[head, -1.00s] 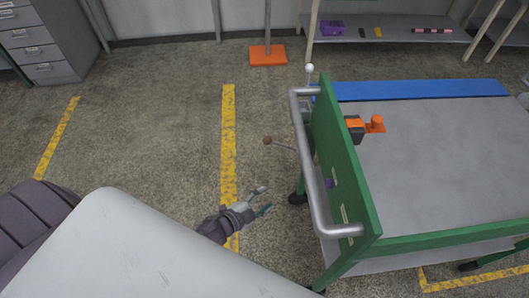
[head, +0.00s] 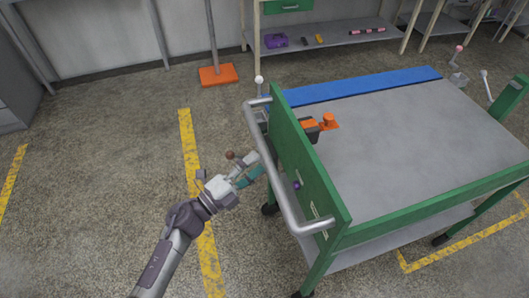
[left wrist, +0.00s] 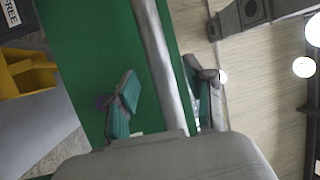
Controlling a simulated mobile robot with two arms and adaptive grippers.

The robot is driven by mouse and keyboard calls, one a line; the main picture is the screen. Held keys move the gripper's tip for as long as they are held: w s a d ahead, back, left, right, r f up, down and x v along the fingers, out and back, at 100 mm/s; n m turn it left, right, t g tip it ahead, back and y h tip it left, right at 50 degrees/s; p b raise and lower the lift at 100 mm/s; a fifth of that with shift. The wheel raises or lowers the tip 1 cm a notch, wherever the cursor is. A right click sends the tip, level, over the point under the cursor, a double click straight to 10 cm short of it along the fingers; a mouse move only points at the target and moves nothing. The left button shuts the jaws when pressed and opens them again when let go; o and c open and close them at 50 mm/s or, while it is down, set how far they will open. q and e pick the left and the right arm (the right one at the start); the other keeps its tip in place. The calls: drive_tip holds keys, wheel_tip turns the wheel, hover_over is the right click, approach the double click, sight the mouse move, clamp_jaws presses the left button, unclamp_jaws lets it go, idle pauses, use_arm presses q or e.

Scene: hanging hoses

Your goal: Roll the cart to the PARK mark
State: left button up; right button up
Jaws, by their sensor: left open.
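The cart has a grey top (head: 400,140), a green end panel (head: 305,165) and a bent metal handle bar (head: 275,180) along its left end. My left gripper (head: 251,170) is open beside the upper middle of this bar. In the left wrist view the bar (left wrist: 166,65) runs between the two open fingers (left wrist: 163,100), with the green panel behind it. I cannot tell whether the fingers touch the bar. Yellow floor lines (head: 195,180) lie left of the cart and at its lower right; no PARK lettering is readable. My right gripper is not in view.
A white-knobbed lever (head: 259,82) stands by the handle's far end, and a brown knob (head: 230,155) sticks out near my gripper. An orange-based post (head: 218,75) and a shelf (head: 340,40) stand behind.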

sight(265, 157)
use_arm(q)
drive_tip(key=shift+x, duration=2.1)
clamp_jaws()
